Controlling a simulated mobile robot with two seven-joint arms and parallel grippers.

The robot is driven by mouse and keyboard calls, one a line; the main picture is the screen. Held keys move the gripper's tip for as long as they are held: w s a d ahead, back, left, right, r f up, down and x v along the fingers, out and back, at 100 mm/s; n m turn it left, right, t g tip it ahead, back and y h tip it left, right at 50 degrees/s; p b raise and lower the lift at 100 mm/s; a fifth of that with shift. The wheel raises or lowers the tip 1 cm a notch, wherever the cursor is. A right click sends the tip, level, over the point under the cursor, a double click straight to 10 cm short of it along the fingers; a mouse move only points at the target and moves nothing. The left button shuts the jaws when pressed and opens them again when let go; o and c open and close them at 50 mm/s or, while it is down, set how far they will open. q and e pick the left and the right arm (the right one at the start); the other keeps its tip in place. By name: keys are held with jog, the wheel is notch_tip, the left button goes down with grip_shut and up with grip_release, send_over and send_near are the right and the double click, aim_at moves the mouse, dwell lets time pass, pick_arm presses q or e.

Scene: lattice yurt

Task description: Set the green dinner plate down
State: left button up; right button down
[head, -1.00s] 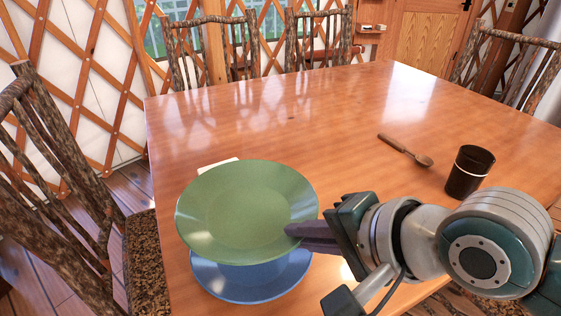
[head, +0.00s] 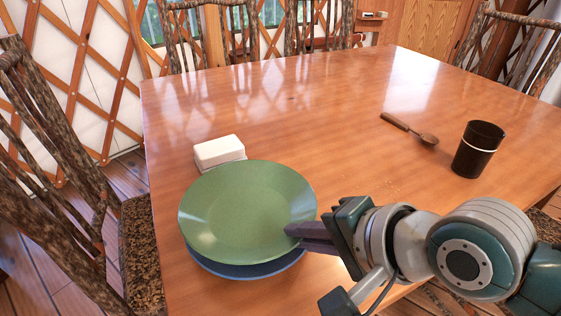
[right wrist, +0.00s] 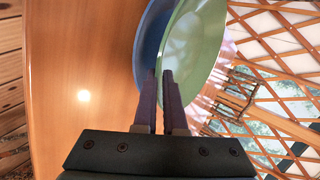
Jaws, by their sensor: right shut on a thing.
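The green dinner plate (head: 247,207) is at the left front of the wooden table, right above a blue plate (head: 243,271) that shows only as a rim below it. My right gripper (head: 290,232) is shut on the green plate's right edge. In the right wrist view, my right gripper's fingers (right wrist: 160,92) pinch the rim of the green plate (right wrist: 193,50), with the blue plate (right wrist: 150,45) close beside it. I cannot tell whether the two plates touch. My left gripper is not in view.
A white butter dish (head: 219,152) stands just behind the plates. A wooden spoon (head: 408,129) and a dark cup (head: 478,149) are at the right of the table (head: 290,110). The table's middle and back are clear. A log chair (head: 60,180) stands at the left.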

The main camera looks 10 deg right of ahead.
jog(key=c, duration=0.9)
grip_release()
jog(key=shift+s+d+r, duration=0.15)
jog(key=shift+s+r, duration=0.05)
jog(key=shift+r, duration=0.1)
jog(key=p+v, duration=0.3)
jog(key=v, duration=0.6)
jog(key=shift+p, duration=0.4)
